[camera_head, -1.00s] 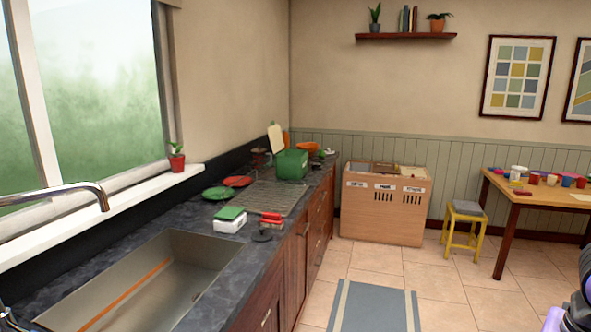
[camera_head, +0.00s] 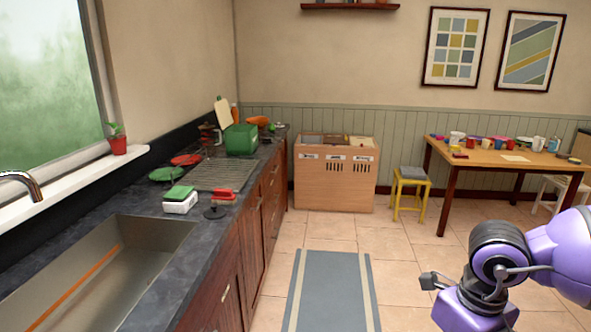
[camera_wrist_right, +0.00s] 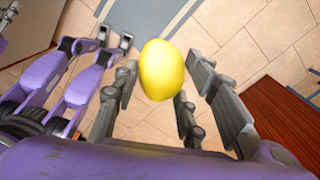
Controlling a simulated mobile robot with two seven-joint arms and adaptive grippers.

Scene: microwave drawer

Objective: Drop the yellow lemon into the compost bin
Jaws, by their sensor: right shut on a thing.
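A yellow lemon (camera_wrist_right: 162,70) is held between the fingers of my right gripper (camera_wrist_right: 155,85), seen in the right wrist view above the tiled floor. The head view shows part of my purple right arm at the lower right. A wooden sorting box (camera_head: 336,185) with several open compartments and small labels stands on the floor at the back wall. The labels are too small to tell which is the compost bin. Purple parts with grey ends also show at the left of the wrist view.
The counter (camera_head: 110,295) with a sink runs along the left. A yellow stool (camera_head: 410,193) and a table (camera_head: 497,158) with cups stand right of the wooden box. A grey-blue mat (camera_head: 333,290) lies on the open floor before the box.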

